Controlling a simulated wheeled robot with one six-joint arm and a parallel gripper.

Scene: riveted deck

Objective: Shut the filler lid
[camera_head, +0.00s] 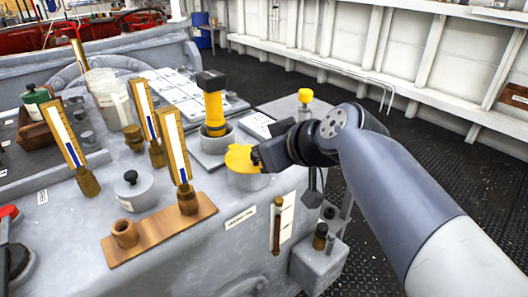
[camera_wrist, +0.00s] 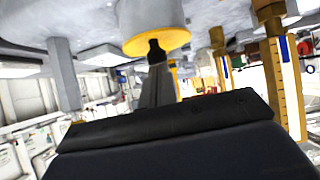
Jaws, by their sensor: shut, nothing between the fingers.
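The yellow filler lid (camera_head: 240,159) lies over the mouth of a short grey filler neck (camera_head: 246,181) at the right part of the grey console. It looks flat on the rim. In the wrist view, which appears upside down, the yellow lid (camera_wrist: 158,43) covers the end of the pale round neck (camera_wrist: 150,14). My gripper (camera_head: 256,157) is shut and empty at the lid's right edge. The dark tip of my gripper (camera_wrist: 156,50) overlaps the lid's edge in the wrist view; whether it touches is hard to tell.
A yellow post with a black top (camera_head: 213,105) stands in a grey cup just behind the lid. Wooden gauges, one of them the nearest gauge (camera_head: 177,150), stand to the left. A yellow knob (camera_head: 305,97) is behind my arm.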

